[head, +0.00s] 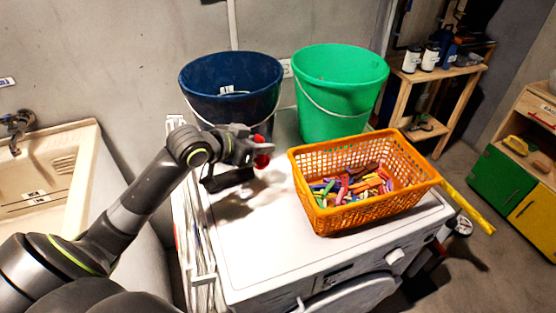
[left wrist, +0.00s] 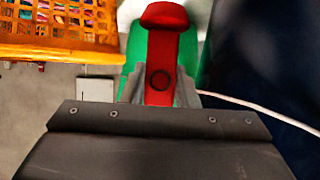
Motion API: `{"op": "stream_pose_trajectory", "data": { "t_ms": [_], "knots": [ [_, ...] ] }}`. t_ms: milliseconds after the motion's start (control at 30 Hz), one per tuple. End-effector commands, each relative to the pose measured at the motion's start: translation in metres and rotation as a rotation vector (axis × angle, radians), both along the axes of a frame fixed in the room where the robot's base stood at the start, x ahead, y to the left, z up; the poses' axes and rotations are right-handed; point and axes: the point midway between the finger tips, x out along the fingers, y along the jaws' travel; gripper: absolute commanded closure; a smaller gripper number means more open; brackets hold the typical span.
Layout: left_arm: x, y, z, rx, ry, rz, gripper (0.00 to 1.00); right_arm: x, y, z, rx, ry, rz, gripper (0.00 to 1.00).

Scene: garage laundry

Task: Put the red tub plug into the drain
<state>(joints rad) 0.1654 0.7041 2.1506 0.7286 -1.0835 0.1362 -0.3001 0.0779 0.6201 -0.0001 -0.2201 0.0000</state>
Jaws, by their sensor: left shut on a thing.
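The red tub plug (head: 262,159) is held above the white washing machine top, in front of the dark blue bucket. My left gripper (head: 252,151) is shut on it. In the left wrist view the red plug (left wrist: 162,60) stands out between the fingertips, with a rounded end farthest from the gripper. The pale laundry sink (head: 82,160) is at the far left, with a dark tap on the wall over it. I cannot make out the drain opening in the sink. My right gripper is not in view.
The dark blue bucket (head: 225,72) and green bucket (head: 338,115) stand at the back of the washing machine (head: 260,255). An orange basket (head: 355,215) of colourful pegs sits on its right. A white rack (head: 200,280) stands between machine and sink.

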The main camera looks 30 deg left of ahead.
Motion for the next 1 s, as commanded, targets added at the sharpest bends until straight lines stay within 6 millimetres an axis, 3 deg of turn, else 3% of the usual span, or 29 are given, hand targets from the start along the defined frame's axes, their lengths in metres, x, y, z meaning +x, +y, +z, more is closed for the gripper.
{"op": "stream_pose_trajectory", "data": {
  "t_ms": [267, 533, 767, 1000],
  "knots": [
    [0.032, -0.03, 0.002, -0.005, 0.0, -0.002, 0.96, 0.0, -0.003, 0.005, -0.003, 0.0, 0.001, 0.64],
    [0.031, -0.029, -0.027, -0.002, 0.003, -0.001, 0.96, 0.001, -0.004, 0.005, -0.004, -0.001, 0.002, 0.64],
    [0.031, -0.029, -0.064, -0.002, 0.004, 0.001, 0.96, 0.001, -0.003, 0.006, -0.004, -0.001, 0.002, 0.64],
    [0.034, -0.031, -0.07, 0.002, -0.001, 0.0, 0.96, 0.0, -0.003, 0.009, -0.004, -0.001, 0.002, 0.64]
  ]
}}
